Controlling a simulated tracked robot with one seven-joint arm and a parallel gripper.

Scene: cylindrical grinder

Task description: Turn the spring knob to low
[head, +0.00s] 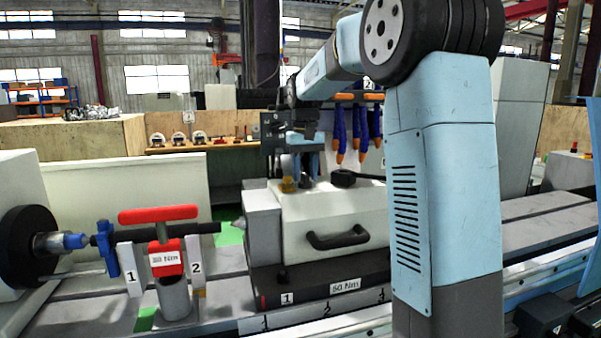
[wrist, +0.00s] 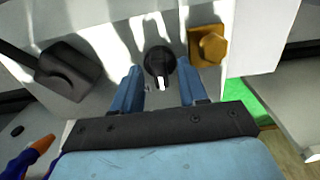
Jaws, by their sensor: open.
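The spring knob (wrist: 157,60) is a small round black knob with a white mark, on the pale top of the tailstock housing (head: 345,212). In the wrist view its white mark points down the picture, toward my palm. My gripper (wrist: 160,77) is open, with one blue finger on each side of the knob and a visible gap on both sides. I cannot tell how far down the fingertips reach. In the head view my gripper (head: 306,172) points down over the housing top, and its fingers hide the knob there.
A yellow-orange knob (wrist: 208,45) sits close to my right finger in the wrist view; it also shows in the head view (head: 288,185). A black lever (wrist: 68,72) lies to the left. A red-handled 80 Nm tool (head: 165,255) stands left of the housing.

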